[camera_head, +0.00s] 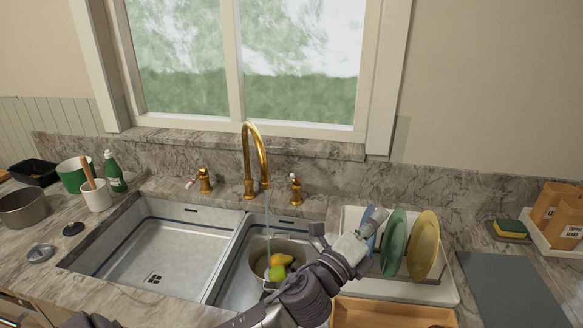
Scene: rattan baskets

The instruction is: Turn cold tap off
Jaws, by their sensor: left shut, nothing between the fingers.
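A gold faucet (252,155) arches over the sink, with a thin stream of water (267,215) falling into the right basin. The gold tap on the right (296,191) has a small pale lever on top; its colour mark is too small to read. The gold tap on the left (205,181) has a white lever with a reddish tip pointing left. My left gripper (379,216) is shut and empty, to the right of the right tap and apart from it, close in front of the blue plate (369,229). My right gripper is not in view.
A pot with fruit (280,262) stands in the right basin under the water. A white dish rack (449,285) holds a green plate (394,242) and a yellow plate (423,245). The left basin (165,245) is empty. A green bottle (114,172) stands left of it.

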